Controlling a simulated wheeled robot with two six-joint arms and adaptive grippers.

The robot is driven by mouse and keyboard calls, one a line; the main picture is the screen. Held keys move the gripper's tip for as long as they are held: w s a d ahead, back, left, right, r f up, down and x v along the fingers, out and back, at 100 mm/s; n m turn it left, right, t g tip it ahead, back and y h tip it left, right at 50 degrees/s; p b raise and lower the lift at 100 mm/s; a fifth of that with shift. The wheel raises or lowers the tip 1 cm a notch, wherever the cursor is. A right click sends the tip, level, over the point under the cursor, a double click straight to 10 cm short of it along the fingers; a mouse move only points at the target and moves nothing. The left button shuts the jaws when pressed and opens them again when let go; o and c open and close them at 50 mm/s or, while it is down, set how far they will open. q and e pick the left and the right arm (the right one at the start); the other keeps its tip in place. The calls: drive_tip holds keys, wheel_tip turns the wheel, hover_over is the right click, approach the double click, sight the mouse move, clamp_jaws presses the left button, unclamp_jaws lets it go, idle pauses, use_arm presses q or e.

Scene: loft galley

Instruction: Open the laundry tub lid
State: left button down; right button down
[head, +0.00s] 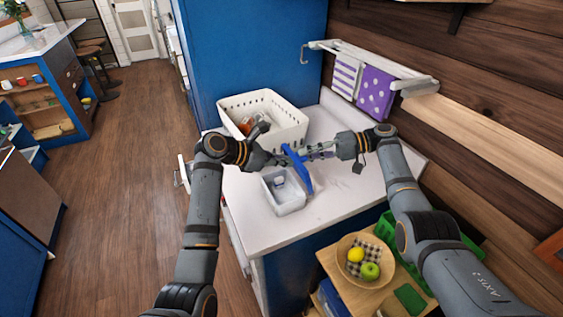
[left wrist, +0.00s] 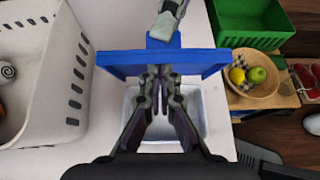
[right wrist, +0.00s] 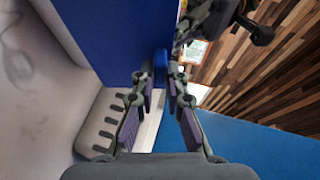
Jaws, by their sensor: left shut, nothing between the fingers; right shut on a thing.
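The laundry tub is a small white box (head: 287,200) on the white counter, and it also shows in the left wrist view (left wrist: 200,112). Its blue lid (head: 304,178) stands raised, roughly upright over the tub's far right side, and the tub's mouth shows. My right gripper (head: 309,154) is shut on the lid's blue tab (right wrist: 160,68), on the lid's right side. My left gripper (head: 284,160) is shut and empty on the other side of the lid, above the tub. In the left wrist view its closed fingers (left wrist: 162,72) point at the lid face; I cannot tell whether they touch.
A white slotted basket (head: 285,130) with items stands behind the tub, close to my left arm. A towel rack (head: 380,65) hangs on the right wall. A fruit bowl (head: 343,268) and green crate (head: 386,225) stand lower right. The counter's front right is clear.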

drive_tip(key=shift+s+f, duration=0.1)
drive_tip(key=shift+f, duration=0.4)
use_arm(q)
drive_tip(key=shift+w+d+r, duration=0.15)
drive_tip(key=shift+d, duration=0.3)
drive_tip(key=shift+w+d+r, duration=0.15)
drive_tip(key=shift+d, duration=0.25)
use_arm(e)
drive_tip(key=c, duration=1.4)
unclamp_jaws()
drive_tip(key=shift+a, duration=0.15)
use_arm(q)
drive_tip(key=shift+w, duration=0.15)
use_arm(e)
drive_tip(key=shift+o, duration=0.2)
use_arm(q)
drive_tip(key=shift+a, duration=0.1)
use_arm(e)
drive_tip(key=shift+w+r, duration=0.15)
drive_tip(key=shift+w, duration=0.05)
